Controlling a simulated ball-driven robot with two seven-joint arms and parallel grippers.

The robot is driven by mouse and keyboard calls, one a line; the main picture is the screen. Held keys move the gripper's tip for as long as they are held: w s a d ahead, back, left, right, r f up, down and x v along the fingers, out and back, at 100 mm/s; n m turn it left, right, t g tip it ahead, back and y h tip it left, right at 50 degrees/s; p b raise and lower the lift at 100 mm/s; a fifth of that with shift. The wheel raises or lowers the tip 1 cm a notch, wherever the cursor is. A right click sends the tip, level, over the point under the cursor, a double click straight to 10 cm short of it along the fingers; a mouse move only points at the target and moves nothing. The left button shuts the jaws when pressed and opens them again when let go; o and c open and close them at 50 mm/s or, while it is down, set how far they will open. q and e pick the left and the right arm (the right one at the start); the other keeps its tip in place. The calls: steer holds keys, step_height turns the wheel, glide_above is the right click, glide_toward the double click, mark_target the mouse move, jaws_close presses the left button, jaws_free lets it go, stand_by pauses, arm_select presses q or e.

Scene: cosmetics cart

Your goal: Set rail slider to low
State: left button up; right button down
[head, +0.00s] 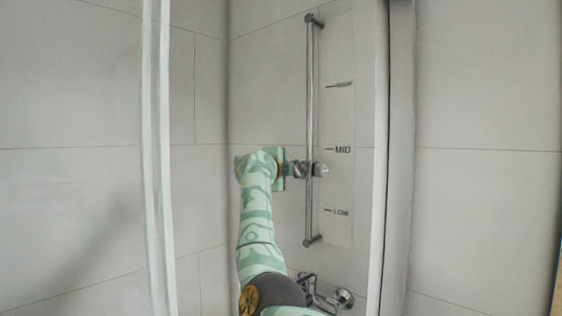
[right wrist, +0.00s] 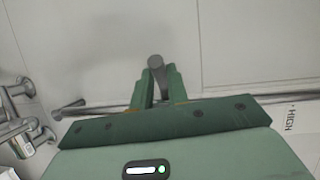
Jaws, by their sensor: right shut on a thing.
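The vertical metal rail (head: 310,95) is fixed to the tiled wall, with HIGH (head: 343,84), MID (head: 342,149) and LOW (head: 341,211) marks beside it. The rail slider (head: 320,170) sits a little below the MID mark and above LOW. My right gripper (head: 291,169) reaches it from the left and is shut on it. In the right wrist view, the grey slider end (right wrist: 156,66) shows between the two green fingers (right wrist: 157,86), and the rail (right wrist: 87,103) runs across behind them. The jaws' contact with the slider is partly hidden. My left gripper is not in view.
A chrome mixer tap (head: 325,296) is on the wall below the rail; it also shows in the right wrist view (right wrist: 22,130). A pale vertical frame edge (head: 381,150) stands right of the rail, and a glass edge (head: 156,150) stands left.

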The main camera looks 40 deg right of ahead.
arm_select(q)
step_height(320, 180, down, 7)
steer(key=b, duration=0.5)
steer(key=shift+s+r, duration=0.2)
arm_select(e)
step_height(320, 180, down, 13)
steer(key=shift+r, duration=0.2)
steer(key=c, duration=1.4)
jaws_free()
steer(key=shift+o, duration=0.2)
steer(key=shift+r, duration=0.1)
